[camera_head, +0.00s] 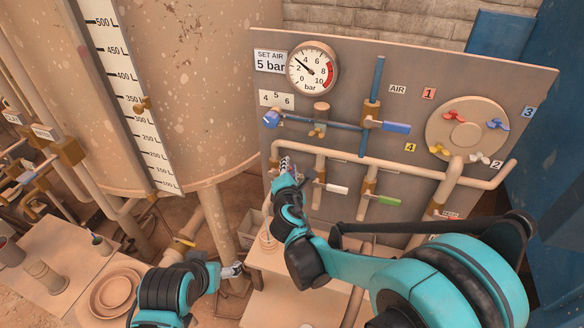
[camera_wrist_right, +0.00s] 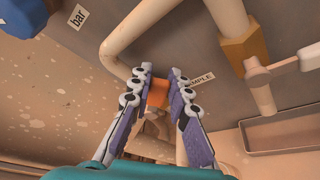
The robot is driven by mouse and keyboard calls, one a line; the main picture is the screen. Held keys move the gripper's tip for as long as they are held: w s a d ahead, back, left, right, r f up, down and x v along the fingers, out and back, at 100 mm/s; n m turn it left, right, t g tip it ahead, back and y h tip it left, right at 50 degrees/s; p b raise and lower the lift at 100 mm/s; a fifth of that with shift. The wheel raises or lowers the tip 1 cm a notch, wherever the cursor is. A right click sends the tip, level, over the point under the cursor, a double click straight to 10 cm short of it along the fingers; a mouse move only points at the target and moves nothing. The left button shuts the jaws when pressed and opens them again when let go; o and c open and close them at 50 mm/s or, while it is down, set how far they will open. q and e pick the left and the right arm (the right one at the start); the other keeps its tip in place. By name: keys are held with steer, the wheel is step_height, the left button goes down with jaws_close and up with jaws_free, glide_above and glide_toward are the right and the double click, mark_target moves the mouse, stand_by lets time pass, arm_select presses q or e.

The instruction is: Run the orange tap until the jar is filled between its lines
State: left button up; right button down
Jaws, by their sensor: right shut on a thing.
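The orange tap (camera_wrist_right: 157,94) shows between the fingers of my right gripper (camera_wrist_right: 160,76) in the right wrist view, beside a label ending in "MPLE" (camera_wrist_right: 198,80). My right gripper is shut on the tap. In the head view my right gripper (camera_head: 285,164) is at the left lower part of the grey panel, and hides the tap. A pale round vessel (camera_head: 267,240), perhaps the jar, stands below it, partly behind my right arm. Its lines and level cannot be made out. My left gripper (camera_head: 232,270) is low in the middle, apart from the panel; its jaws are too small to judge.
The grey panel (camera_head: 480,80) carries a pressure gauge (camera_head: 312,68), a blue-handled valve (camera_head: 396,127), a white handle (camera_head: 337,188) and a green handle (camera_head: 388,200) close to my right arm. A large tank (camera_head: 200,90) stands left. Round dishes (camera_head: 115,291) lie on a bench.

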mark_target(273, 172)
steer(key=shift+w+a+r+n+g+h+p, duration=0.2)
steer(key=shift+a+r+n+g+h+p, duration=0.35)
steer(key=shift+n, duration=0.55)
steer(key=shift+w+a+r+n, duration=0.15)
steer(key=shift+a+r+n, duration=0.35)
steer(key=shift+a+n, duration=0.1)
steer(key=shift+w+a+r+n+g+h+p, duration=0.2)
steer(key=shift+a+n+g+h+p, duration=0.15)
steer(key=shift+a+n+h, duration=0.4)
steer(key=shift+w+a+r+n+g+h, duration=0.1)
steer(key=shift+w+a+n+g+h, duration=0.2)
steer(key=shift+a+n+h, duration=0.5)
steer(key=shift+d, duration=0.2)
steer(key=c, duration=1.4)
jaws_free()
steer(key=shift+s, duration=0.1)
steer(key=v, duration=1.2)
steer(key=shift+d, duration=0.15)
